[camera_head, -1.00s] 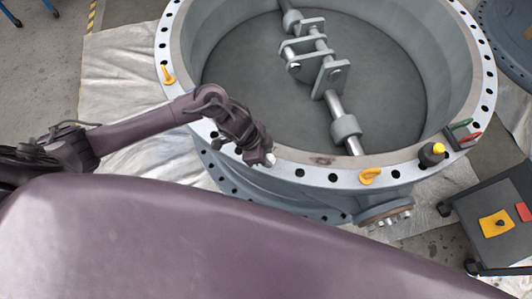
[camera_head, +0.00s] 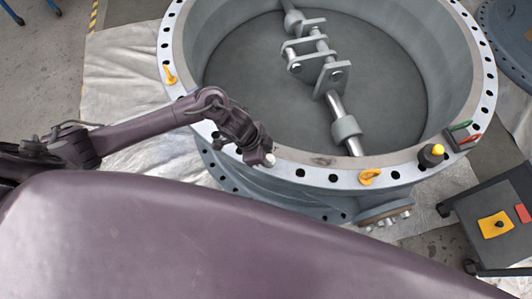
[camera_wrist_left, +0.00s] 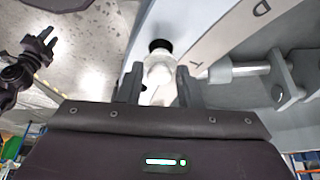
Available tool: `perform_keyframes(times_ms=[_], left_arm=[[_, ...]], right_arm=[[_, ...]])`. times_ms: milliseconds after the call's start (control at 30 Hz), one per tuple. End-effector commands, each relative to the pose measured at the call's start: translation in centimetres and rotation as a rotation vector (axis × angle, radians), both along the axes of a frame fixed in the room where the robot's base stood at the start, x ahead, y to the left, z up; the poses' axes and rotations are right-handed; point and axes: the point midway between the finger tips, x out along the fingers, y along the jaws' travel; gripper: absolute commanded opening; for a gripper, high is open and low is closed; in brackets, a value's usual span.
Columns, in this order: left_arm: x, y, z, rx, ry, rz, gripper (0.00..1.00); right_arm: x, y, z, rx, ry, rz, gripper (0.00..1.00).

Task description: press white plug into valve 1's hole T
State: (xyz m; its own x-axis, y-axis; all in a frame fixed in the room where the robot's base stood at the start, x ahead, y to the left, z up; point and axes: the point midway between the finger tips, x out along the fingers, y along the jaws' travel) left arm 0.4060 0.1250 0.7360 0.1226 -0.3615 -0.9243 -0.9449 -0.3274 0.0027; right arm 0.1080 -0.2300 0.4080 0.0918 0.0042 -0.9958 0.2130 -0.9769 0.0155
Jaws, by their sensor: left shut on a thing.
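The white plug (camera_wrist_left: 157,74) is between the fingers of my left gripper (camera_wrist_left: 156,88), which is shut on it. In the head view the plug (camera_head: 269,159) shows as a small white tip at my left gripper (camera_head: 262,157), over the near rim of valve 1 (camera_head: 314,175). In the wrist view a dark round hole (camera_wrist_left: 160,46) lies just beyond the plug's end, close to a letter T (camera_wrist_left: 195,64) on the rim. I cannot tell whether plug and rim touch. A dark two-pronged part, apparently my right gripper (camera_wrist_left: 38,42), shows at the left of the wrist view.
On the rim are a yellow lifting eye (camera_head: 370,177), another yellow eye (camera_head: 169,75), and a dark knob with a yellow top (camera_head: 432,154). Red and green handles (camera_head: 464,132) stand farther right. A dark cart (camera_head: 495,220) is at the lower right. The valve's inside is open, with a shaft across it.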

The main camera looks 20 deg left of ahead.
Motion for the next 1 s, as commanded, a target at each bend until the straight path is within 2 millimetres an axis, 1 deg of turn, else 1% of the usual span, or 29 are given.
perform_keyframes(times_ms=[467,1000], left_arm=[[0.0,0.0,-0.1,0.0,0.001,-0.001,0.1],[-0.1,0.0,-1.4,0.0,0.002,-0.002,0.1]], right_arm=[[0.0,0.2,0.0,0.002,0.0,0.0,0.34],[-0.1,0.1,-0.6,0.001,0.001,0.0,0.34]])
